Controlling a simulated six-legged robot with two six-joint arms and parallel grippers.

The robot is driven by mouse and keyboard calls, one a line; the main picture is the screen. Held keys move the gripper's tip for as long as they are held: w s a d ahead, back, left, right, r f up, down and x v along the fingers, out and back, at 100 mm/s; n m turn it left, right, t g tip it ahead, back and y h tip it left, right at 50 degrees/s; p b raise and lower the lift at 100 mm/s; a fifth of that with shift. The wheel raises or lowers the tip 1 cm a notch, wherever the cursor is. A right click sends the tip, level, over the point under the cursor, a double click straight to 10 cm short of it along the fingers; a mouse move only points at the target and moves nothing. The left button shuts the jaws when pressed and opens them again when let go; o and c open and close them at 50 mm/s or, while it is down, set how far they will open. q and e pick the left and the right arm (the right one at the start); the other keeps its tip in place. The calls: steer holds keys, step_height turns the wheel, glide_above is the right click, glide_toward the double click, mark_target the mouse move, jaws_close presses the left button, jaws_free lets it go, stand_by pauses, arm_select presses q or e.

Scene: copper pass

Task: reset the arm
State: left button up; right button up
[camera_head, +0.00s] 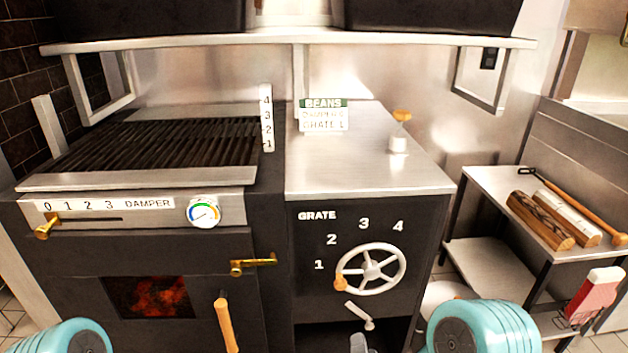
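Neither of my grippers shows in the head view. A rounded teal part of my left arm (65,338) is at the bottom left edge. A larger rounded teal part of my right arm (483,326) is at the bottom, right of the middle. Both are cut off by the lower edge of the picture, so the rest of each arm is hidden. I cannot see whether either gripper holds anything.
A grill (160,146) stands above a glowing firebox (150,297), with a brass damper handle (47,226) and wooden handle (227,323). A grate wheel (371,269) is beside it. The steel counter (360,175) is mostly clear. Logs (541,220) lie on a side table (490,188).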

steer(key=s+d+f+m+g, duration=0.2)
steer(key=d+f+m+g, duration=0.4)
steer(key=f, duration=0.5)
steer(key=s+a+f+m+g+y, duration=0.3)
steer(key=s+f+m+g, duration=0.4)
steer(key=s+f+m, duration=0.25)
steer(key=s+a+f+m+g+y, duration=0.1)
steer(key=s+a+m+g, duration=0.25)
steer(key=s+m, duration=0.55)
step_height(320, 180, up, 18)
steer(key=w+p, duration=0.1)
steer(key=p, duration=1.7)
steer(key=shift+w+d+m+g, duration=0.2)
steer(key=shift+d+m+g, duration=0.25)
steer(key=shift+f, duration=0.15)
